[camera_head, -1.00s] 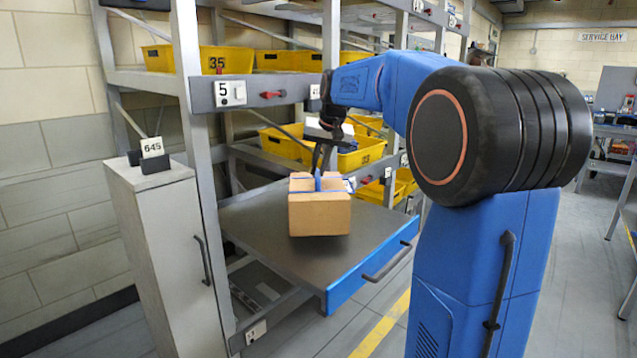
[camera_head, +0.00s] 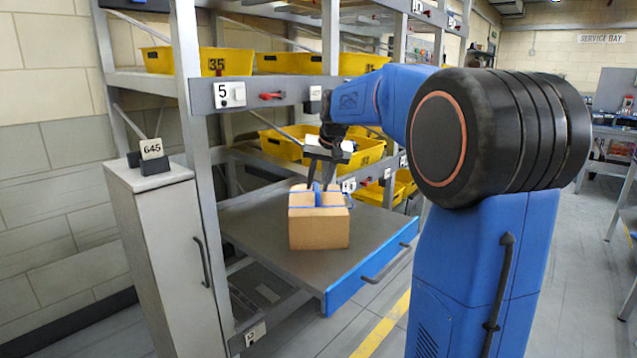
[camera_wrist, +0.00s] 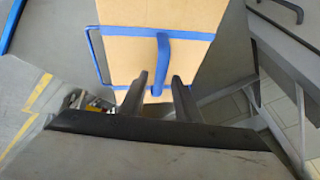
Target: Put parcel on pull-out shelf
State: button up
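The parcel (camera_head: 319,228) is a tan cardboard box with blue straps and a raised blue handle. It sits upright on the grey pull-out shelf (camera_head: 252,220), which is drawn out and has a blue front edge. My gripper (camera_head: 320,184) is above the parcel with its fingers apart. In the wrist view, the parcel (camera_wrist: 165,18) fills the upper middle. The blue handle stands between my open fingers (camera_wrist: 160,82), with a gap visible on each side.
Rack uprights stand around the shelf, with a beam marked 5 (camera_head: 230,94) above it. Yellow bins (camera_head: 283,142) stand behind. A grey cabinet (camera_head: 165,250) with a 645 sign is at the left. Bare shelf surface surrounds the parcel.

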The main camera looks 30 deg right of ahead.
jog(key=v, duration=1.2)
jog(key=shift+r, duration=0.1)
jog(key=s+a+f+n, duration=0.1)
jog(key=s+a+f, duration=0.4)
jog(key=s+f, duration=0.4)
jog(key=s+a+f+n, duration=0.2)
jog(key=s+a+f, duration=0.3)
jog(key=s+f, duration=0.4)
jog(key=s+a+f+n, duration=0.2)
jog(key=s+a+f, duration=0.3)
jog(key=s+f, duration=0.4)
jog(key=s, duration=0.7)
jog(key=shift+s, duration=0.15)
jog(key=shift+a, duration=0.1)
